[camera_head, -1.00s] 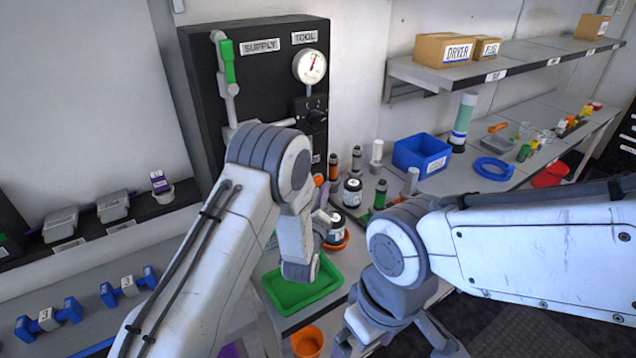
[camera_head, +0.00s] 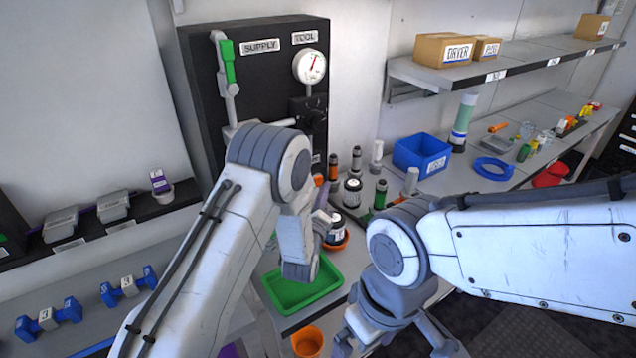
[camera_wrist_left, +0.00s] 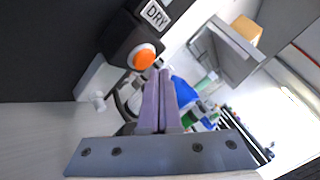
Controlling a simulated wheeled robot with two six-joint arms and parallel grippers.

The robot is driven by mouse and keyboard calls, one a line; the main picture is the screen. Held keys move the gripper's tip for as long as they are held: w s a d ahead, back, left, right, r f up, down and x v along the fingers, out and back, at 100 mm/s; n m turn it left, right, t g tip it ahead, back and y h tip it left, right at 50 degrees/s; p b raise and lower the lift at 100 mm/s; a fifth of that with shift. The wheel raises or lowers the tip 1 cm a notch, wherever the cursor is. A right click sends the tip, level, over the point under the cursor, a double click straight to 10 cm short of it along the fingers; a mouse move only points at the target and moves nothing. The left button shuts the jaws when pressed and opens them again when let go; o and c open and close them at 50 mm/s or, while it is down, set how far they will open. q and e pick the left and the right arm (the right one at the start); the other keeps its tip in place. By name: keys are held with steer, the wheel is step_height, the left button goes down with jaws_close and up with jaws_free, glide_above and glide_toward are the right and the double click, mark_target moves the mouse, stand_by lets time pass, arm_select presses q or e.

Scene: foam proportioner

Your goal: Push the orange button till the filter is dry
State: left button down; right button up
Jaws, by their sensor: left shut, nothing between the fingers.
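The orange button (camera_wrist_left: 145,60) sits in a white ring on a black housing below a DRY label (camera_wrist_left: 155,14) in the left wrist view. My left gripper (camera_wrist_left: 159,73) is shut and empty, its lilac fingertips just beside the lower right edge of the button. I cannot tell whether they touch it. In the head view my left arm hides much of the black panel (camera_head: 262,75) and the gripper's work area. My right gripper (camera_head: 395,345) is at the bottom edge, its fingers spread apart. I cannot make out which item is the filter.
A round gauge (camera_head: 310,66) and a green-handled lever (camera_head: 228,62) are on the panel. A green tray (camera_head: 335,284), an orange cup (camera_head: 307,342) and several dark bottles stand near my arms. A blue bin (camera_head: 405,155) is behind.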

arm_select(q)
steer(key=shift+w+a, duration=0.25)
steer(key=shift+w, duration=0.15)
steer(key=shift+w+a+b, duration=0.3)
steer(key=shift+w+b, duration=0.05)
steer(key=shift+b, duration=0.05)
stand_by(0.8)
stand_by(0.3)
steer(key=shift+s+d, duration=0.5)
steer(key=shift+s, duration=0.2)
steer(key=shift+s+d+b, duration=0.2)
steer(key=shift+s+d, duration=0.55)
steer(key=shift+s, duration=0.3)
steer(key=shift+s+d+b, duration=0.2)
steer(key=shift+s+d, duration=0.55)
steer(key=shift+s, duration=0.25)
